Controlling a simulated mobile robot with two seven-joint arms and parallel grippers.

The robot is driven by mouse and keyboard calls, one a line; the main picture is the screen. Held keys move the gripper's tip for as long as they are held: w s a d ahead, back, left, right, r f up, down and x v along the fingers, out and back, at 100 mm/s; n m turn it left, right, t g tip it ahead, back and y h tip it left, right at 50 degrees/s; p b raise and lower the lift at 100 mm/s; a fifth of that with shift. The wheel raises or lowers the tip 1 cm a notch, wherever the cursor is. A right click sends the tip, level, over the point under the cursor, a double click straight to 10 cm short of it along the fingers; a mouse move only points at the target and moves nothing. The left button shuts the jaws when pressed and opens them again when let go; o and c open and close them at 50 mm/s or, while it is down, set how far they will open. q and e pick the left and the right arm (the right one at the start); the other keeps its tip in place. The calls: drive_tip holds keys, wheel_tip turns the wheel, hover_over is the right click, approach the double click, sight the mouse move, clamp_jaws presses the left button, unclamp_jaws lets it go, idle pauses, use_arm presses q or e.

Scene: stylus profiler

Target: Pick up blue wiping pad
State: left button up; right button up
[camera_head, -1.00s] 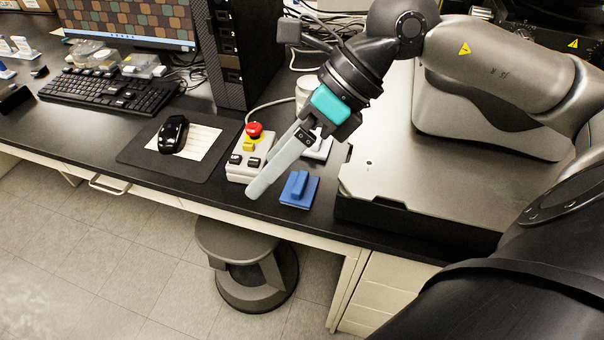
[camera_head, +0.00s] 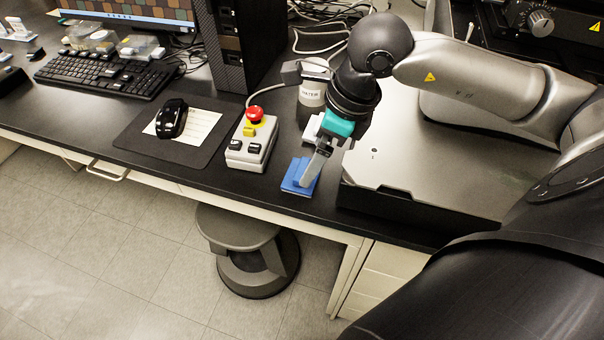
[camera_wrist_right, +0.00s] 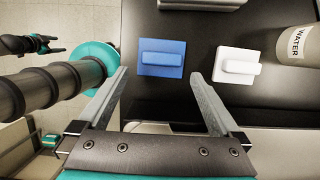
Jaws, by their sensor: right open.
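The blue wiping pad (camera_head: 295,177) lies flat on the black bench near its front edge, with a raised blue grip block on top. My right gripper (camera_head: 308,184) is just above it in the head view, and its fingers cover part of the pad. In the right wrist view the pad (camera_wrist_right: 161,58) lies ahead of the open fingertips and between their lines. The right gripper (camera_wrist_right: 158,82) is open and empty there.
A white pad (camera_wrist_right: 237,66) and a water container (camera_wrist_right: 297,44) stand beside the blue pad. A control box with a red button (camera_head: 251,144) sits to its left. A metal-topped instrument base (camera_head: 420,170) is to its right. A stool (camera_head: 238,230) stands below the bench edge.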

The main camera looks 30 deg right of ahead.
sight(304, 168)
drive_tip(key=shift+w+x, duration=0.15)
drive_tip(key=shift+x, duration=1.2)
drive_tip(key=shift+w+x, duration=0.15)
drive_tip(key=shift+x, duration=1.15)
drive_tip(key=shift+a+r, duration=0.1)
drive_tip(key=shift+a, duration=0.05)
drive_tip(key=c, duration=1)
drive_tip(key=shift+r, duration=0.1)
wheel_tip(304, 168, up, 20)
drive_tip(key=p, duration=1.3)
